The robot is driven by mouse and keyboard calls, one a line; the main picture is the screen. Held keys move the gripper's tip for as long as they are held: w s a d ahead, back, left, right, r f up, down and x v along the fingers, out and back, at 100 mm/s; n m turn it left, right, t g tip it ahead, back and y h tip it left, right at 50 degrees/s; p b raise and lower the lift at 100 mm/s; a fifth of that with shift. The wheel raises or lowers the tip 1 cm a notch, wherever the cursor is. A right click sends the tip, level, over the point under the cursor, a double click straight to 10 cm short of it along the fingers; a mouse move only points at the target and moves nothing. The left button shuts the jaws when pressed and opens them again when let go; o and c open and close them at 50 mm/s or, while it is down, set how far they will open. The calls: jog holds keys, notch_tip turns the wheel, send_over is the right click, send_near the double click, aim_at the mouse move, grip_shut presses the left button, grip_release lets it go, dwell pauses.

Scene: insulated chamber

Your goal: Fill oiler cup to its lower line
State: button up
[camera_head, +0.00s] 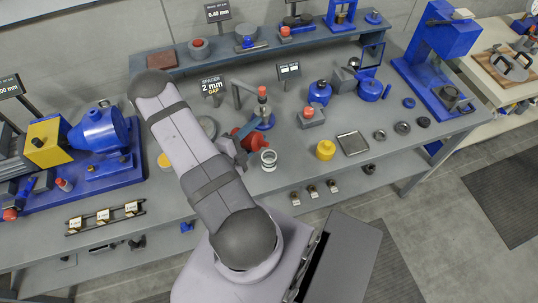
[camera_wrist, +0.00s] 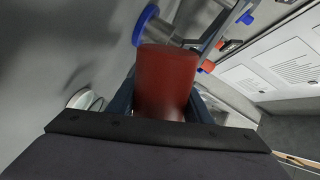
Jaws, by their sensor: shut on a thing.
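My gripper (camera_head: 236,152) is shut on a dark red can (camera_head: 250,138) above the bench. The can is tilted well over in the head view. In the wrist view the red can (camera_wrist: 167,82) fills the space between the fingers and hides what lies behind it. A small upright fixture (camera_head: 263,108) with a blue round base and a red top stands just beyond the can. In the wrist view a grey cylinder with a blue disc (camera_wrist: 145,22) shows right behind the can's far end. I cannot tell which part is the oiler cup, nor see its lower line or any oil level.
A pale ring-shaped cup (camera_head: 268,160) stands close in front of the can. A blue motor unit (camera_head: 100,135) is at left.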

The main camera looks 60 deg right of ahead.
jog(key=shift+f, duration=0.25)
dwell(0.3)
jog(key=shift+w+r+m+t, duration=0.15)
jog(key=shift+r+m+t, duration=0.15)
jog(key=shift+r+m, duration=0.45)
dwell(1.8)
jog(key=shift+f+m, duration=0.3)
jog(key=shift+m, duration=0.15)
dwell(1.3)
jog(key=shift+n, duration=0.4)
jog(key=shift+f+n, duration=0.5)
jog(key=shift+r+n+g, duration=0.4)
jog(key=shift+r+g, duration=0.1)
jog(key=shift+r, duration=0.05)
jog(key=shift+s, duration=0.2)
jog(key=shift+r, duration=0.2)
